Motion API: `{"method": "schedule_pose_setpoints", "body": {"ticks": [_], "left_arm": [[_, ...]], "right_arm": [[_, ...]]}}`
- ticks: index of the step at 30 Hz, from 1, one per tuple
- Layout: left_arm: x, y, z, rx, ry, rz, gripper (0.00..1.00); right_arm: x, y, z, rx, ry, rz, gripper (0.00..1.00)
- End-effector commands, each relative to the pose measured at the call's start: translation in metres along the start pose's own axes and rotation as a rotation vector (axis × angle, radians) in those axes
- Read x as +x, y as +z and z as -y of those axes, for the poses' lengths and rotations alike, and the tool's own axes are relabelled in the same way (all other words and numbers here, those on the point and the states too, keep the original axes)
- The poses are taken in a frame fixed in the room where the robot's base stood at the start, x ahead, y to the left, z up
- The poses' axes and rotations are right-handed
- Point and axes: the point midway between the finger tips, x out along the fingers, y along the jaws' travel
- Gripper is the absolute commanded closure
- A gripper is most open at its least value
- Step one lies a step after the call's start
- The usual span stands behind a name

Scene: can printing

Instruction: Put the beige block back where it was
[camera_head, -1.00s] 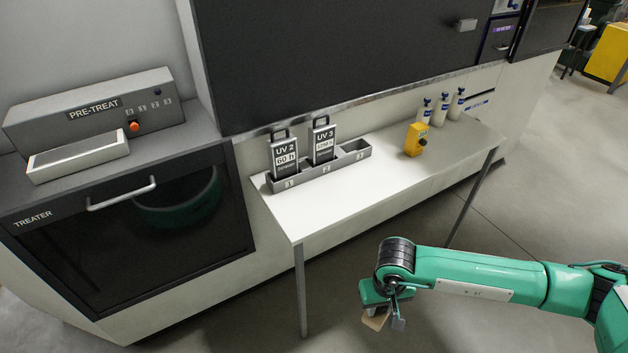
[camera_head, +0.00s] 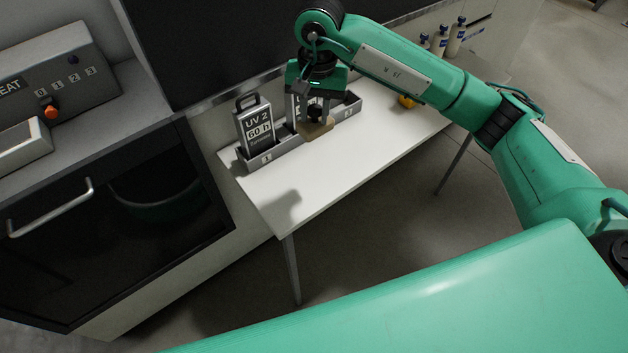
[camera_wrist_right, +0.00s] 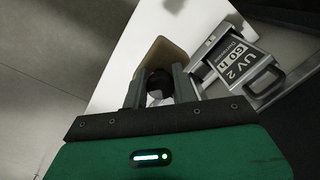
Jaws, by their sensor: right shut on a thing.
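The beige block (camera_head: 318,129) is in my right gripper (camera_head: 314,108), over the white table just in front of the grey rack (camera_head: 256,163). In the right wrist view the block (camera_wrist_right: 166,58) is beyond the fingers, and they close on a dark round part (camera_wrist_right: 157,84) at it. I cannot tell whether the block touches the table or rack. My left gripper is not in view.
The UV 2 cartridge (camera_head: 256,128) stands in the rack's left slot; it also shows in the right wrist view (camera_wrist_right: 236,62). The UV 3 cartridge is mostly hidden behind my right gripper. A yellow device (camera_head: 406,101) and white bottles (camera_head: 438,44) stand further right. The table's front (camera_head: 310,190) is clear.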

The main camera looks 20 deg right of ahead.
Motion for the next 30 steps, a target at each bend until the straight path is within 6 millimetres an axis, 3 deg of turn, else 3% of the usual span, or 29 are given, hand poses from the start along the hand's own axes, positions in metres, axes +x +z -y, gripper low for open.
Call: {"method": "schedule_pose_setpoints", "body": {"ticks": [5, 18, 30], "left_arm": [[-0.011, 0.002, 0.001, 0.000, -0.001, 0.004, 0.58], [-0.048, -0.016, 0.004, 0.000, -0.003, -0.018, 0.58], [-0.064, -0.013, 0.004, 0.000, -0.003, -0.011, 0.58]], "right_arm": [[0.019, 0.000, 0.000, 0.007, 0.003, 0.008, 1.00], [0.125, -0.001, -0.004, 0.007, 0.001, 0.007, 1.00], [0.175, -0.002, -0.005, 0.007, 0.000, 0.006, 1.00]]}}
